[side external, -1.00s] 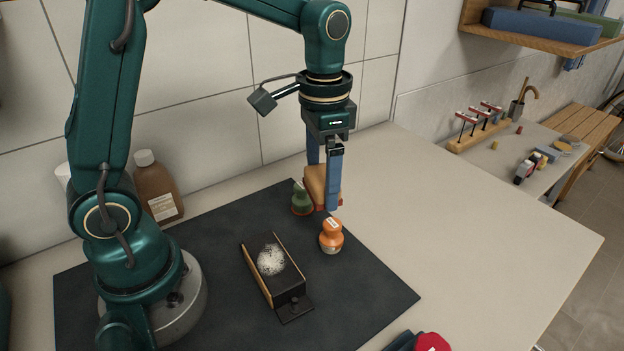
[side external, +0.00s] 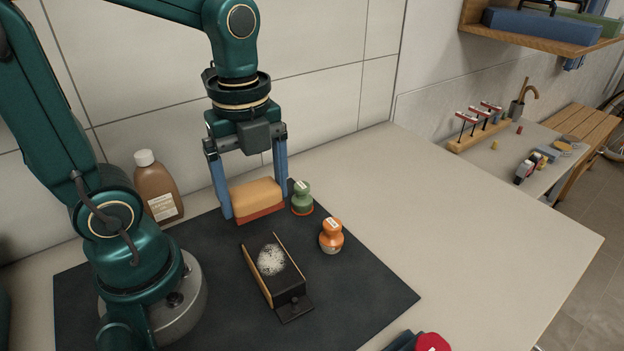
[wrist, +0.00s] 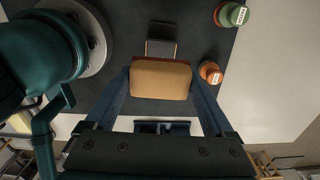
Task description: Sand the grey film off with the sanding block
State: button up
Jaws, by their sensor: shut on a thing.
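My gripper (side external: 252,203) is shut on the sanding block (side external: 257,195), a tan block with a red underside. It holds the block above the dark mat, behind the black tray-like holder (side external: 284,285). The block also fills the middle of the wrist view (wrist: 162,79), between the two blue fingers. A speckled whitish-grey patch (side external: 271,260) lies on top of the holder, which has wooden side strips and a small tab at its near end. In the wrist view the block hides much of the holder (wrist: 161,48).
A green-topped knob (side external: 302,196) and an orange knob (side external: 331,235) stand on the dark mat (side external: 365,290), right of the block and holder. A brown bottle (side external: 158,188) stands by the wall. A red-capped item (side external: 431,342) is at the front edge. The counter right of the mat is clear.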

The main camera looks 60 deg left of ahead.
aim_at(264, 247)
jog(key=shift+f, duration=3.4)
jog(key=shift+d+f, duration=0.5)
jog(key=shift+f, duration=0.2)
jog(key=shift+c, duration=0.5)
jog(key=shift+d+f, duration=0.15)
jog(key=shift+d, duration=1)
jog(key=shift+s+d, duration=0.2)
jog(key=shift+d, duration=1.45)
jog(key=shift+w+a, duration=0.15)
jog(key=shift+a, duration=1.35)
jog(key=shift+w+a, duration=0.1)
jog(key=shift+a, duration=1.4)
jog(key=r, duration=0.3)
jog(key=shift+w+a, duration=0.1)
jog(key=shift+a, duration=0.25)
jog(key=shift+r, duration=2.85)
jog(key=shift+f, duration=0.1)
